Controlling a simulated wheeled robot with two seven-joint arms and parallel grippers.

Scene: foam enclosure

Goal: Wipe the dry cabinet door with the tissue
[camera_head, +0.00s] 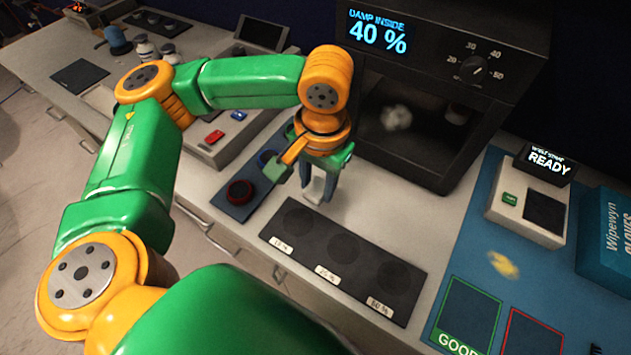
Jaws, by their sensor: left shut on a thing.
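The dry cabinet (440,178) is the black box at the top right. Its display (377,35) reads "DAMP INSIDE 40 %". A whitish smudge (397,117) shows on its dark door, and a small jar (458,113) shows behind it. My left gripper (317,196) points down in front of and left of the door, apart from it, above the counter near the black mat. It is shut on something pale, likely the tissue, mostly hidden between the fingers. My right gripper is not in view.
A black mat (345,250) with three round spots lies below the gripper. A red button (241,192) stands left. On the blue mat (480,215) are a device with a "READY" screen (548,162), a yellow patch (503,265) and a blue glove box (607,235).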

